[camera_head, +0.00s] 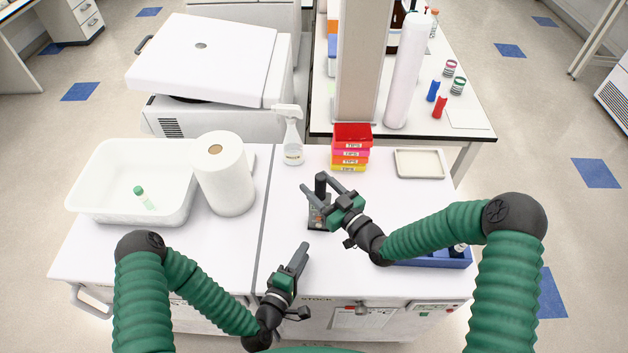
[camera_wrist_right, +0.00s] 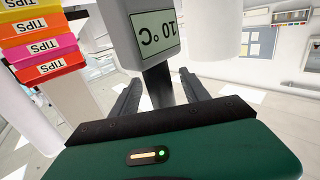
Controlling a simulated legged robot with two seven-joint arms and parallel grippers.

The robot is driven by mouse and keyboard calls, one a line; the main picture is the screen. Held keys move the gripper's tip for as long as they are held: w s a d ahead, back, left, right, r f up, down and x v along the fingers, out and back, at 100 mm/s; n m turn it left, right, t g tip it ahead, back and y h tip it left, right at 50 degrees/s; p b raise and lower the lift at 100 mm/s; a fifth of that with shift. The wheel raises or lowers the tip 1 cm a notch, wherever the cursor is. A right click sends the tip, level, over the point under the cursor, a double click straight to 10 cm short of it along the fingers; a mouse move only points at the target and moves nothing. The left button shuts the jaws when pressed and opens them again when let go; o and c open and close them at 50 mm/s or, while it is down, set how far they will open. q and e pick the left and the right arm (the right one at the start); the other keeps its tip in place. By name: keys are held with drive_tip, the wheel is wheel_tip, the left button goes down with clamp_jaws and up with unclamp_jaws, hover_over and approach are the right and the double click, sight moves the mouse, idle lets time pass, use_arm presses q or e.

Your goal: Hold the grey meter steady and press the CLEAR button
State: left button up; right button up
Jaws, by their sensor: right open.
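The meter (camera_head: 318,222) stands on the white bench, partly hidden behind my right gripper in the head view. In the right wrist view its grey head (camera_wrist_right: 125,22) has a display that reads 10 °C upside down, above a dark post (camera_wrist_right: 158,88). My right gripper (camera_head: 320,187) is open, with its fingers on either side of the dark post; I cannot tell whether they touch it. My left gripper (camera_head: 300,250) is low over the bench front, apart from the meter. Its fingers overlap in view, so their opening is unclear. I cannot make out the CLEAR button.
Stacked tip boxes (camera_head: 351,150) and a spray bottle (camera_head: 292,140) stand behind the meter. A paper roll (camera_head: 224,175) and white tub (camera_head: 95,200) are at left. A shallow tray (camera_head: 419,163) and blue box (camera_head: 455,261) are at right. Bench left of the meter is clear.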

drive_tip(key=shift+x, duration=1.05)
clamp_jaws()
idle(0.5)
use_arm(q)
clamp_jaws()
idle(1.5)
